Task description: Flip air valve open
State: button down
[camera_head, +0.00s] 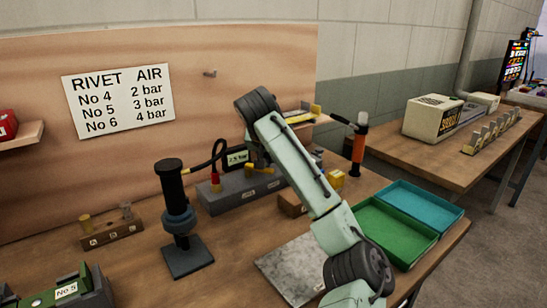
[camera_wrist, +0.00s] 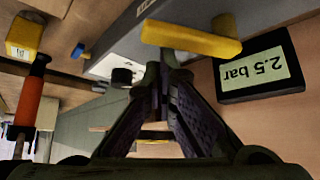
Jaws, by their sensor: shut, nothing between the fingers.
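The air valve's yellow lever (camera_wrist: 195,40) lies sideways across the wrist view, on a grey block (camera_head: 245,190). A black gauge (camera_wrist: 258,68) reading 2.5 bar is beside it, upside down in the wrist view; the gauge also shows in the head view (camera_head: 237,157). My gripper (camera_wrist: 166,60) is shut and empty. Its fingertips are close to the lever's edge, near its left half in the wrist view; I cannot tell whether they touch it. In the head view my arm hides much of the gripper and the valve.
A black hose (camera_head: 212,152) rises from the grey block. A black upright tool (camera_head: 176,205) stands left of it. An orange-handled tool (camera_head: 358,148) stands to the right. Green (camera_head: 395,228) and teal (camera_head: 425,203) trays lie right of my arm. A RIVET AIR sign (camera_head: 120,100) hangs behind.

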jog(key=shift+s+r, duration=0.1)
jog(key=shift+s, duration=0.25)
jog(key=shift+r, duration=0.1)
jog(key=shift+w+f, duration=0.4)
jog(key=shift+w, duration=0.05)
jog(key=shift+s+d+r, duration=0.2)
jog(key=shift+s+d, duration=0.1)
jog(key=shift+s+d+b, duration=0.3)
jog(key=shift+d+b, duration=0.05)
